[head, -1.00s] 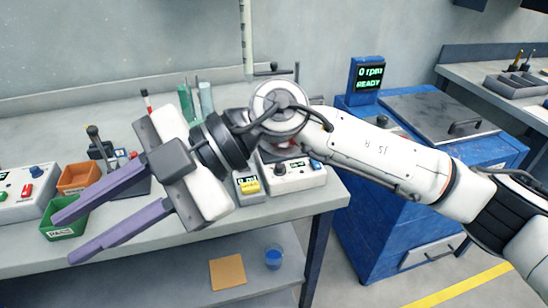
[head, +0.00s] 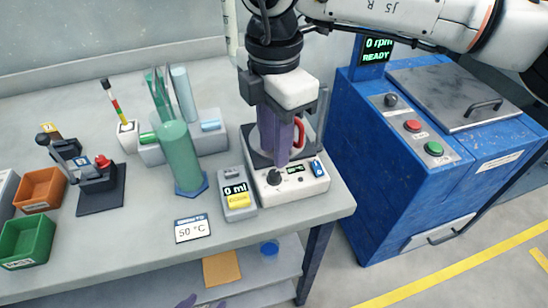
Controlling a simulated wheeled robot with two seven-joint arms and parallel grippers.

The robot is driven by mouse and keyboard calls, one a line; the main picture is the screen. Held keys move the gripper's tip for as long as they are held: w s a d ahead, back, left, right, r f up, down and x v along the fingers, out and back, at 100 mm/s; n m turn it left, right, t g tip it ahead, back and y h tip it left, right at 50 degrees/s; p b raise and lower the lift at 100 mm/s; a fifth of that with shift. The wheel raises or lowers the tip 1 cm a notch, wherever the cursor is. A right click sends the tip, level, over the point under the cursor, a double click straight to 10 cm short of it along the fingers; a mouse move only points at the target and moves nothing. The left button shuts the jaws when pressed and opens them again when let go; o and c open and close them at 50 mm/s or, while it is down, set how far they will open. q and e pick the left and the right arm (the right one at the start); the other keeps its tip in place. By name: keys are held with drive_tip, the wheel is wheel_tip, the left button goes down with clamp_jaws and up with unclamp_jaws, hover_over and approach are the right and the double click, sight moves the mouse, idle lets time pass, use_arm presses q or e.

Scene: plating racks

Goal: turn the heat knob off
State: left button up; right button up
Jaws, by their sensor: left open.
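A white hotplate unit (head: 290,190) stands at the front right of the bench. Its front panel has a black knob (head: 275,178), a small green-lit display (head: 295,168) and a blue control (head: 317,168). My right gripper (head: 281,159) points down over the hotplate, its purple fingertips just behind and above the black knob. I cannot tell whether they touch it or how far apart they are. A red curved part (head: 300,132) shows behind the fingers, partly hidden. Only purple tips of my open left gripper (head: 197,301) show at the bottom edge.
A grey box reading 0 ml (head: 237,202), a green cylinder (head: 180,155) and a 50 °C card (head: 193,229) lie left of the hotplate. A blue machine (head: 430,170) stands to the right. Bins (head: 28,240) and a small stand (head: 100,195) are at left.

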sight(274, 173)
wheel_tip(274, 173, down, 6)
drive_tip(key=shift+p, duration=0.35)
clamp_jaws()
